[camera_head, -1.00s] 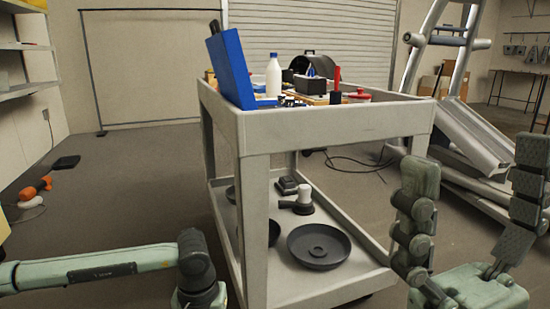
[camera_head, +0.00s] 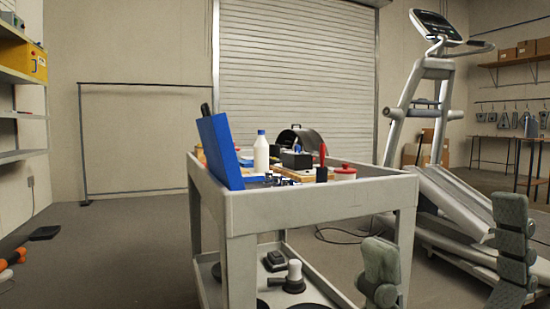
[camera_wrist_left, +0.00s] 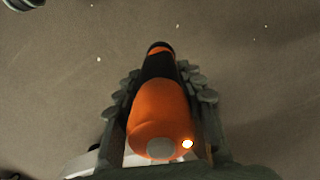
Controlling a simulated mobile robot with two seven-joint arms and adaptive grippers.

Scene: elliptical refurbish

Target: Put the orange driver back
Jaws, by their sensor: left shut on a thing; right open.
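The orange driver (camera_wrist_left: 160,115) with a black middle fills the centre of the left wrist view, and a small lit spot shows on its near end. My left gripper (camera_wrist_left: 160,82) is shut on it, with a finger along each side. Bare floor shows beyond it. My left gripper is not seen in the head view. My right gripper (camera_head: 446,225) is open and empty at the lower right of the head view, to the right of the grey cart (camera_head: 310,208).
An elliptical machine (camera_head: 455,200) stands at right. An orange item (camera_head: 8,262) shows at the left edge.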

